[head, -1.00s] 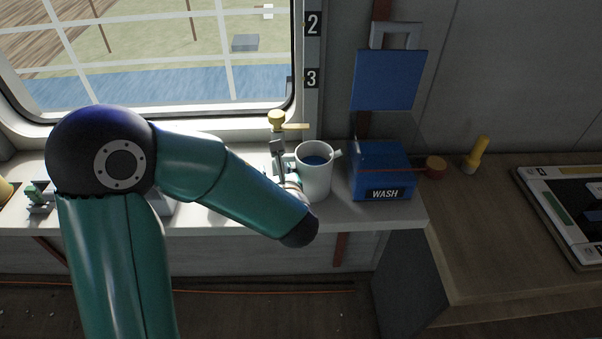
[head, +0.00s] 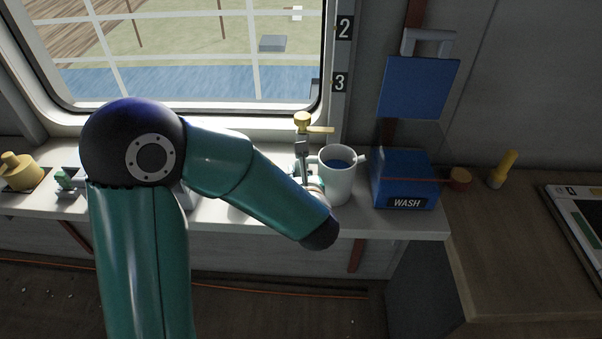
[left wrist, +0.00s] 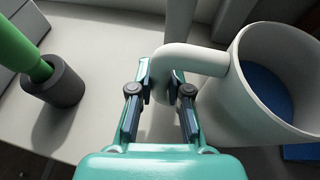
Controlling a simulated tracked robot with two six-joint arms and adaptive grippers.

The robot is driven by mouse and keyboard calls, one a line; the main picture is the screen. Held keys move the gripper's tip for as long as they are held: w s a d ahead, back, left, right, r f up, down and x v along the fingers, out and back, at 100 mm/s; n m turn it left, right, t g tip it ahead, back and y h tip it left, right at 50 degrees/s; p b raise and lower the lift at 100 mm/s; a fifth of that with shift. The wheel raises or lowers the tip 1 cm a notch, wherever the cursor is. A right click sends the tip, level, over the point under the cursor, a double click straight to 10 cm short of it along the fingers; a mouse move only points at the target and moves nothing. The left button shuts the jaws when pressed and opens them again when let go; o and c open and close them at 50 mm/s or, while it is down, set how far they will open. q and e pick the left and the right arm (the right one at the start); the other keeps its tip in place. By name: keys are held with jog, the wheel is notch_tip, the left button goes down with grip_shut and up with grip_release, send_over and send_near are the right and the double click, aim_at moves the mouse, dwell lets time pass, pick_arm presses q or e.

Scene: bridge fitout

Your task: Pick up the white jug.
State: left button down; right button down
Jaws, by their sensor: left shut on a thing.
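The white jug (head: 337,184) stands upright on the shelf under the window, with blue liquid inside. In the left wrist view the jug (left wrist: 233,99) fills the right side, and its handle (left wrist: 190,58) reaches left between my fingers. My left gripper (left wrist: 161,85) is shut on the handle. In the head view my left gripper (head: 304,165) is partly hidden by my arm at the jug's left side. My right gripper is in neither view.
A brass tap (head: 303,123) is behind the gripper. A green-handled thing in a dark holder (left wrist: 52,82) stands left in the wrist view. The shelf's front edge (head: 270,222) is near.

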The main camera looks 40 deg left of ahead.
pick_arm(q)
jog(key=shift+r, duration=0.25)
notch_tip(320, 180, up, 19)
jog(key=p, duration=0.2)
jog(key=shift+r+p, duration=0.2)
jog(key=shift+p, duration=0.15)
dwell(0.7)
dwell(0.6)
